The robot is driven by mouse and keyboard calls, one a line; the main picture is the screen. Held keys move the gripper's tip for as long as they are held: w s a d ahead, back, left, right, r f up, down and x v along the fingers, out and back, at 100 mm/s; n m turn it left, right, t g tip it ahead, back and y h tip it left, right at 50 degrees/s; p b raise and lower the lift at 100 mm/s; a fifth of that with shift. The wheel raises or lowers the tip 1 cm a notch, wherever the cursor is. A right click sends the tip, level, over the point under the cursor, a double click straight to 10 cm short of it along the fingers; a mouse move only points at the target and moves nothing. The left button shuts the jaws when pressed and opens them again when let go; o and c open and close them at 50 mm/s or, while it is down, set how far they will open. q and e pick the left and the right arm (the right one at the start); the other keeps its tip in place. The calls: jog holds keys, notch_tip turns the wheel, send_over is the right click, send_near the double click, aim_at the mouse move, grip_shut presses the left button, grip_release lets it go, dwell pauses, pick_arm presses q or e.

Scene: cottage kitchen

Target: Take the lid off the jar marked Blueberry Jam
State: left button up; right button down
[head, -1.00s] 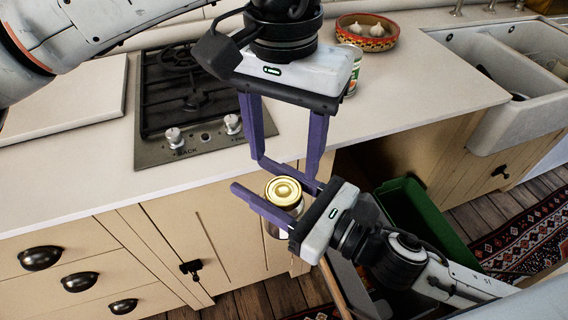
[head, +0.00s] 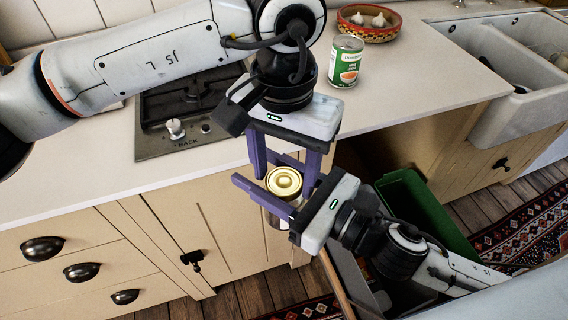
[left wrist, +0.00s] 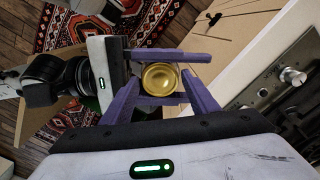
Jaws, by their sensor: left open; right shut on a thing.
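A jar (head: 281,205) with a gold lid (head: 284,181) is held upright in the air in front of the counter. Its label cannot be read. My right gripper (head: 268,196) is shut on the jar's body, coming in from the lower right. My left gripper (head: 286,172) points down from above, open, with its fingers at the level of the lid. In the left wrist view the gold lid (left wrist: 160,79) lies between the spread purple fingers of my left gripper (left wrist: 166,90). I cannot tell whether either finger touches the lid.
A green-labelled can (head: 346,62) and a patterned bowl (head: 369,23) with garlic stand on the counter (head: 420,75). A gas hob (head: 190,105) is at the left, a sink (head: 510,60) at the right. An open green bin (head: 425,215) is behind my right arm.

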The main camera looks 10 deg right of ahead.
pick_arm(q)
jog(key=c, duration=0.9)
jog(key=shift+n, duration=1.7)
jog(key=o, duration=1.2)
jog(key=shift+r, duration=0.1)
